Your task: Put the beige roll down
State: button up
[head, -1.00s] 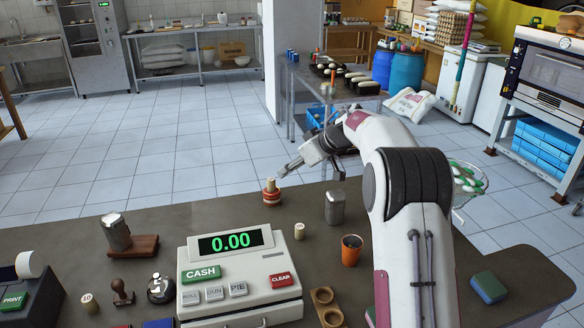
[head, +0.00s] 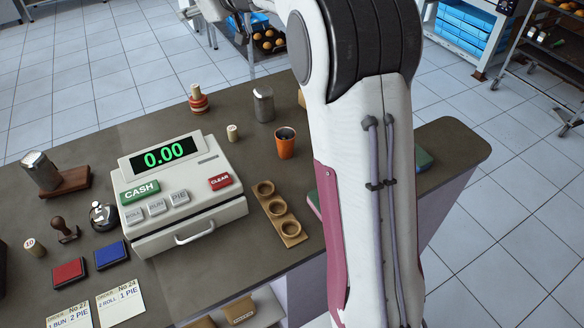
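My gripper (head: 187,13) is only partly in view at the top edge of the head view, beyond the counter. Its fingertips are too small and cut off to show whether they are open or shut, or whether anything is between them. I cannot pick out a beige roll with certainty. A small upright beige cylinder (head: 232,132) stands on the counter (head: 330,245) behind the till. A stacked piece with red and beige bands (head: 198,103) and a beige top stands further back. My arm hides part of the counter's right side.
The till (head: 170,190) fills the counter's middle. A grey metal canister (head: 263,105), an orange cup (head: 286,144) and a wooden holder with three rings (head: 279,213) stand to its right. A metal canister on a wooden block (head: 58,181) is at left.

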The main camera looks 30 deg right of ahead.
jog(key=s+d+r+m+t+h, duration=0.25)
jog(key=s+r+h, duration=0.25)
jog(key=s+r, duration=0.4)
jog(key=s+d+m+g+h, duration=0.2)
jog(key=s+d+m+h, duration=0.15)
jog(key=s, duration=0.65)
jog(key=s+a+f+g+y, duration=0.1)
jog(key=s+a+f+g, duration=0.1)
jog(key=s+f, duration=0.5)
jog(key=s+a+f+g+y, duration=0.2)
jog(key=s+f, duration=0.5)
jog(key=s, duration=0.8)
jog(key=s+a+f+g+y, duration=0.1)
jog(key=s+a+f+g, duration=0.3)
jog(key=s+f, duration=0.4)
jog(key=s+a, duration=0.1)
jog(key=s, duration=0.3)
jog(key=shift+a, duration=0.35)
